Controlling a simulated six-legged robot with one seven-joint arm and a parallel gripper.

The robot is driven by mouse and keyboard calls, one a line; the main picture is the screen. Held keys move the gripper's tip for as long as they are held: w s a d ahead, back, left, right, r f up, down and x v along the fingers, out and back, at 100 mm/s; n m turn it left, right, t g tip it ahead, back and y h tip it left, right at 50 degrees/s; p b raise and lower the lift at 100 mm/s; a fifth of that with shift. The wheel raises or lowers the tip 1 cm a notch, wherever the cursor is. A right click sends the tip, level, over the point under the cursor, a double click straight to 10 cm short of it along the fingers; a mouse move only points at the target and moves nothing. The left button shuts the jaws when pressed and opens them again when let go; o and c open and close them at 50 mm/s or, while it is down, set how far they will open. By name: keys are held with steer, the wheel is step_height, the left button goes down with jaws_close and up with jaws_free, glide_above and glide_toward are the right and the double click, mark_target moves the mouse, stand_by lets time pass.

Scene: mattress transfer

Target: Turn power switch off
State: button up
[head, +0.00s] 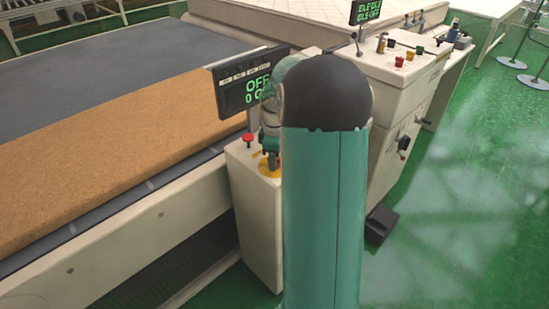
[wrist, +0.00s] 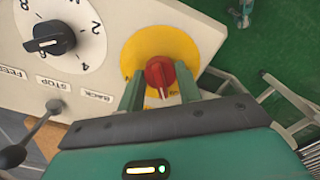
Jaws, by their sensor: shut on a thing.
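The power switch (wrist: 160,77) is a red rotary knob with a pale pointer line, on a round yellow plate (wrist: 150,44) on a cream control panel. In the wrist view my gripper (wrist: 159,82) has its two green fingers on either side of the red knob, shut on it. The pointer line runs toward the bottom of the wrist view. In the head view the yellow plate (head: 267,170) shows on top of the cream cabinet (head: 252,215), but my arm hides the knob and most of my gripper. The display (head: 245,83) above the cabinet reads "OFF" in green, partly covered.
A black dial (wrist: 48,40) with numbers and a lever with a black ball (wrist: 12,156) sit near the switch. A red button (head: 248,138) stands on the cabinet. A second console (head: 400,65) stands behind my arm. Green floor is open at right.

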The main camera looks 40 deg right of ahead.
steer(key=shift+n, duration=1.1)
steer(key=shift+r, duration=0.1)
steer(key=o, duration=1)
step_height(320, 180, up, 14)
steer(key=shift+f, duration=0.15)
